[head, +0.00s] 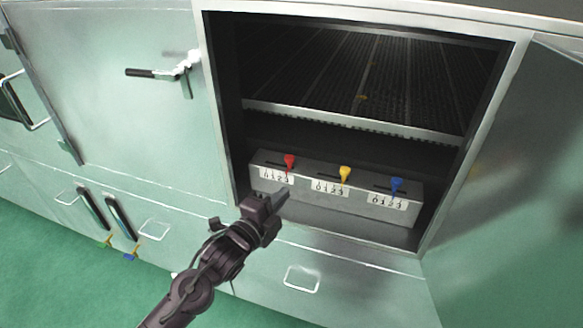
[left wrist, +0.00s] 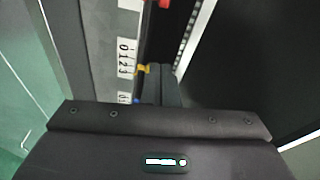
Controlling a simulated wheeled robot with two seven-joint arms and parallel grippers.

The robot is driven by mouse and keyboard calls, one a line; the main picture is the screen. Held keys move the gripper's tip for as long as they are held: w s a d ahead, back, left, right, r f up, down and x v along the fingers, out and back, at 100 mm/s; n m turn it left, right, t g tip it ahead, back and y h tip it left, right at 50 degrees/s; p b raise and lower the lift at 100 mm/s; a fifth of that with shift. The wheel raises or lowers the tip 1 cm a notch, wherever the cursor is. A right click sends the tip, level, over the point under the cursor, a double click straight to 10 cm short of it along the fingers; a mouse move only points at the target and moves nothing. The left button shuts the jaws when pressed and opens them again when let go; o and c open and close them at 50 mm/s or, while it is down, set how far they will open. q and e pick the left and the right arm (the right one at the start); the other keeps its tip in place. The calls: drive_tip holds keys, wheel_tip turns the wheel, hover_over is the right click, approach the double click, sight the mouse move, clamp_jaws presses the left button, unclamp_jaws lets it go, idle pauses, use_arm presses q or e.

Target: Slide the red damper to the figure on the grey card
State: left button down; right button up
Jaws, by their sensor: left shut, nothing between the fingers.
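The red damper (head: 289,162) is a small knob in a slot on top of a grey box (head: 345,205) inside the open cabinet. Its white scale card (head: 275,176) reads 0 1 2 3, and the knob stands near the 3 end. In the left wrist view the red damper (left wrist: 163,3) is cut off at the top edge. My left gripper (head: 283,194) is shut and empty, in front of the box and below the red damper, apart from it in the picture. Its fingers (left wrist: 161,80) also show in the left wrist view. I cannot make out a separate grey card. My right gripper is not in view.
A yellow damper (head: 345,173) and a blue damper (head: 397,184) stand to the right on the same box, each above its own scale card. A perforated shelf (head: 350,85) lies above. The open door (head: 520,170) stands at right; the cabinet's left frame is close to my gripper.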

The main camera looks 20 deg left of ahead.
sight(290, 162)
use_arm(q)
drive_tip(key=w+p, duration=0.3)
drive_tip(key=w, duration=0.8)
drive_tip(key=shift+w+a+f+p, duration=0.3)
drive_tip(key=shift+a+f, duration=0.05)
drive_tip(key=shift+a, duration=0.05)
